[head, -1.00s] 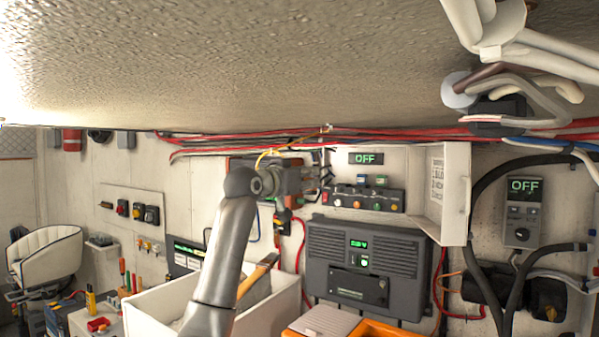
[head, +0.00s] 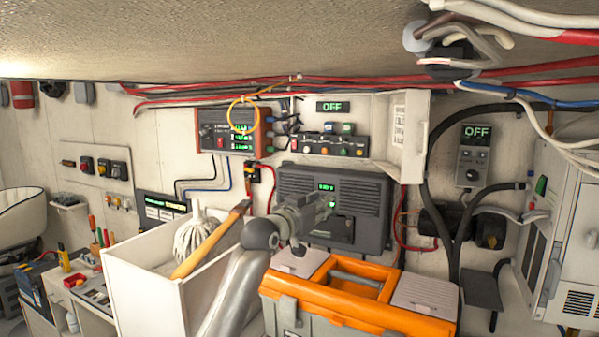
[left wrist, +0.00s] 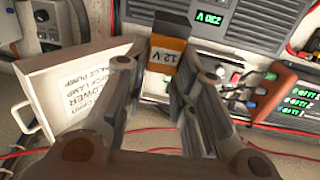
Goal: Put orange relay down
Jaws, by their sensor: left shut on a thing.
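My left gripper (head: 318,208) is in front of the dark grey charger unit (head: 290,182), above and behind the orange and grey toolbox (head: 385,312). In the left wrist view, the left gripper (left wrist: 164,74) is shut on the orange relay (left wrist: 168,45), an orange and dark block marked "12 V". The relay is held up in the air. In the head view I cannot make the relay out at the fingers. My right gripper is in neither view.
A relay panel (head: 320,146) with blue and green relays is on the wall, its white cover (head: 410,135) open. Pale flat lid areas (head: 425,292) show on the toolbox.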

